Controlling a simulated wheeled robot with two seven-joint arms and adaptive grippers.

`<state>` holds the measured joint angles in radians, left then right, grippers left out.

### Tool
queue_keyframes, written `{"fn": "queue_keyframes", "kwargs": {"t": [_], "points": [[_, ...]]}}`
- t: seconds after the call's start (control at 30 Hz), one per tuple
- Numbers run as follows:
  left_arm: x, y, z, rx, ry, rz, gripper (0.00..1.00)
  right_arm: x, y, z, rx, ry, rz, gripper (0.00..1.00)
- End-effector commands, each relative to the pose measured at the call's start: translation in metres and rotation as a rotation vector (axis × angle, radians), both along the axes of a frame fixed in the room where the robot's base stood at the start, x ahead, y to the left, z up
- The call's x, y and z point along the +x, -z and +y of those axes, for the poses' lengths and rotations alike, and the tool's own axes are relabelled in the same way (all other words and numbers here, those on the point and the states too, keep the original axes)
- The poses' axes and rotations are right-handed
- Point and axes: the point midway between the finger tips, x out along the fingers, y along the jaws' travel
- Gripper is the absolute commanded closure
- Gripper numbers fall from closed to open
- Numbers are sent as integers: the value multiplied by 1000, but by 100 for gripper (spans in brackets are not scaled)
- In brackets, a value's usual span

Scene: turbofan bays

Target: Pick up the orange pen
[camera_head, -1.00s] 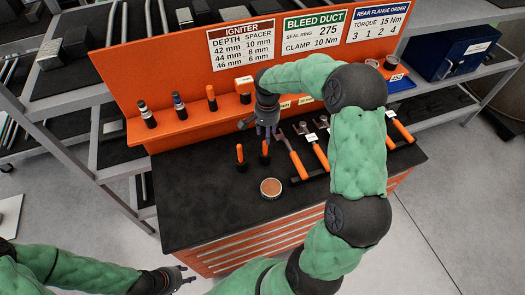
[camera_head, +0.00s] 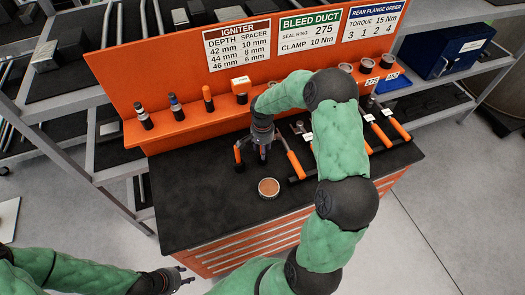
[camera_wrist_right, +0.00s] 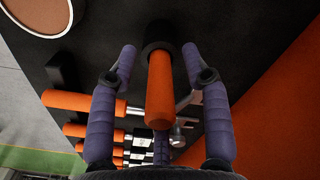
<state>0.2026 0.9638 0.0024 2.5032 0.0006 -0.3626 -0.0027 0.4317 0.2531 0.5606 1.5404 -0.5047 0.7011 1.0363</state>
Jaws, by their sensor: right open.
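An orange pen (camera_wrist_right: 160,88) stands upright in a dark round holder, between the spread fingers of my right gripper (camera_wrist_right: 160,75) in the wrist view. The fingers are apart from it on both sides. My left gripper (camera_head: 184,276) is open and empty, at the lower left in front of the cabinet.
A round tin (camera_head: 268,187) sits on the black worktop (camera_head: 195,205) in front of the pens. Orange-handled tools (camera_head: 296,164) lie to the right. The orange back panel (camera_head: 150,75) with its ledge of small items rises behind. The worktop's left side is clear.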

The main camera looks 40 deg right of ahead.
Motion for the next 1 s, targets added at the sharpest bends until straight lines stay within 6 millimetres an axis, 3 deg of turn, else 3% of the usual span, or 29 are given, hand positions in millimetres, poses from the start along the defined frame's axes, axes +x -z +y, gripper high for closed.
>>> {"fn": "queue_keyframes", "kwargs": {"t": [0.13, 0.3, 0.73, 1.0], "points": [[0, 0, 0, 0, 0, 0, 60, 0, 0, 0, 0, 0, 0, 55], [0, 0, 0, 0, 0, 0, 60, 0, 0, 0, 0, 0, 0, 100], [0, 0, 0, 0, 0, 0, 60, 1, -5, 0, -1, 0, -3, 100], [0, 0, 0, 0, 0, 0, 60, 1, -48, 0, -2, 1, -5, 100]]}}
